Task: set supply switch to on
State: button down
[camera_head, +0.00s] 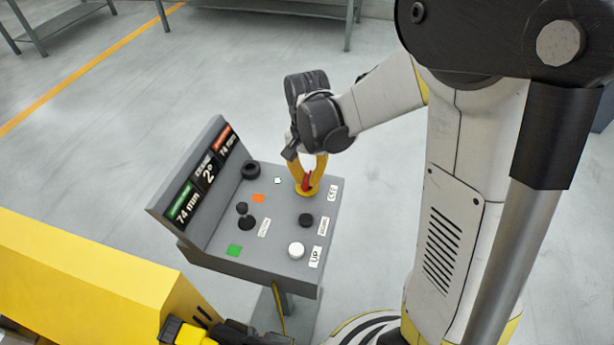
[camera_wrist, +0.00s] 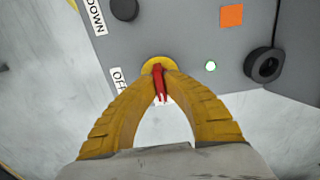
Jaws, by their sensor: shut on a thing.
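The supply switch has a red handle (camera_head: 306,182) on a round yellow base (camera_head: 303,192), at the far right corner of the grey control panel. A white label stands beside it; in the wrist view it begins with "OF" and is partly hidden by a finger. My gripper (camera_head: 309,178) reaches down onto the switch from above. In the wrist view the yellow fingers of my gripper (camera_wrist: 160,76) are closed on the red handle (camera_wrist: 159,84), with the yellow base (camera_wrist: 157,64) just beyond the fingertips.
The panel (camera_head: 278,225) also carries a black knob (camera_head: 251,170), a white button (camera_head: 296,250), a black button (camera_head: 306,219), a joystick (camera_head: 246,221), and green (camera_head: 234,250) and orange (camera_head: 259,198) squares. A display (camera_head: 203,172) rises on its left. A yellow block (camera_head: 90,285) stands at lower left.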

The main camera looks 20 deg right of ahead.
aim_at(307, 177)
jog(key=c, duration=1.5)
grip_release()
notch_tip(307, 177, up, 12)
jog(key=s+r+n+t, duration=0.2)
jog(key=s+n+t, duration=0.5)
jog(key=s, duration=0.5)
jog(key=shift+s+r, duration=0.2)
jog(key=shift+s, duration=0.1)
